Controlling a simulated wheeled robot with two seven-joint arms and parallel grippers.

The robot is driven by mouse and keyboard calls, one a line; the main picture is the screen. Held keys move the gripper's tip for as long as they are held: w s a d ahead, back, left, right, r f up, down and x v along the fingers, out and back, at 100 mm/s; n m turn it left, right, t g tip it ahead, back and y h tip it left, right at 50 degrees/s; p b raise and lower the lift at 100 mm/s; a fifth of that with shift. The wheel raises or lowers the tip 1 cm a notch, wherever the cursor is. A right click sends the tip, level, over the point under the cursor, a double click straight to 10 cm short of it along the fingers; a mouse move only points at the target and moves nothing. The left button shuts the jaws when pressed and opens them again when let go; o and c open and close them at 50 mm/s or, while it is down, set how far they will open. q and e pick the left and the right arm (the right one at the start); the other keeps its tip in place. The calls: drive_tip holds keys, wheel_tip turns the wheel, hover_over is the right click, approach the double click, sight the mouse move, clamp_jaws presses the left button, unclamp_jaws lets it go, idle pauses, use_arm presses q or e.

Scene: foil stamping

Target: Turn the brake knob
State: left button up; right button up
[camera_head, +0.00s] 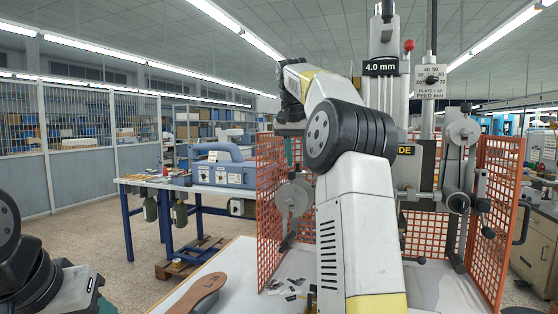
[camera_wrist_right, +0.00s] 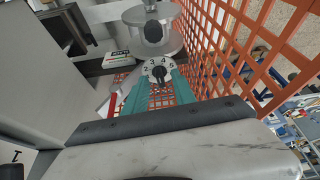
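In the right wrist view a round white dial (camera_wrist_right: 148,66) carries numbers from 2 to 5, with a small black knob (camera_wrist_right: 159,73) at its middle. It sits below a grey reel-like disc (camera_wrist_right: 166,45). My right gripper (camera_wrist_right: 158,84) has two teal fingers spread on either side of the knob, with a gap between them. I cannot tell how far the fingertips are from the knob. In the head view my right arm covers much of the machine, and the knob is not visible there. My left gripper is not in view; only part of my left arm shows at the lower left.
Orange mesh guards (camera_head: 500,200) stand on both sides of the stamping machine (camera_head: 385,92); one (camera_wrist_right: 240,62) is close beside my right gripper. A brown sole-shaped piece (camera_head: 197,295) lies on the white table.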

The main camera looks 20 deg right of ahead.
drive_tip(key=shift+w+f, duration=0.1)
drive_tip(key=shift+f, duration=0.2)
clamp_jaws()
drive_tip(key=shift+d, duration=0.1)
drive_tip(key=shift+d+n+y, duration=0.1)
drive_tip(key=shift+n+y, duration=0.6)
drive_tip(key=shift+n, duration=1)
unclamp_jaws()
